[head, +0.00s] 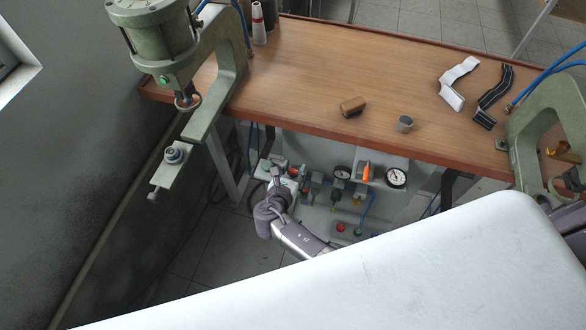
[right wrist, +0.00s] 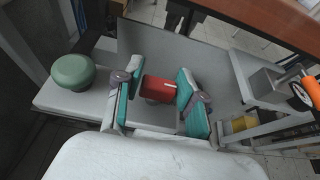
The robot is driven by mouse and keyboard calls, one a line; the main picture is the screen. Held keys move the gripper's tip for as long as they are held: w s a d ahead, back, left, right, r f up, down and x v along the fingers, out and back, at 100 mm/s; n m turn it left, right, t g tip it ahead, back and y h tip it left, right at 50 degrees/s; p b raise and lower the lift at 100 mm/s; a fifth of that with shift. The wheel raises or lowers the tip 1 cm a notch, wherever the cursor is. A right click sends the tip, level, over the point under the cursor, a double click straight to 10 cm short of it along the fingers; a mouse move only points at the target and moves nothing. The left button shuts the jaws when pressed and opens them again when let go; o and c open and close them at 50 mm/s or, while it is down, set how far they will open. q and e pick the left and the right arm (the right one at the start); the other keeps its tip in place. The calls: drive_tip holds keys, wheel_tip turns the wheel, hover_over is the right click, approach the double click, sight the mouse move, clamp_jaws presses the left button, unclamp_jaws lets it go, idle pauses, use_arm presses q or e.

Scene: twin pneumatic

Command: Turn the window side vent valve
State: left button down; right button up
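A red valve handle (right wrist: 160,89) shows in the middle of the right wrist view, on a pale grey mount. My right gripper (right wrist: 160,86) has its two teal-padded fingers apart, one on each side of the handle. I cannot tell whether the pads touch it. In the head view my right gripper (head: 277,174) is at the left end of the pneumatic panel under the bench, on the side nearer the window. It hides most of the valve there. My left gripper is not in view.
A green mushroom knob (right wrist: 73,74) stands left of the fingers. The panel also carries an orange handle (head: 366,172), a pressure gauge (head: 396,178) and a red button (head: 341,227). The wooden bench top (head: 300,75) overhangs. A green press (head: 165,45) stands at left.

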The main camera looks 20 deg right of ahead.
drive_tip(key=shift+o, duration=1.2)
drive_tip(key=shift+s, duration=0.1)
drive_tip(key=v, duration=1.1)
drive_tip(key=shift+s+a, duration=0.3)
drive_tip(key=shift+r, duration=0.15)
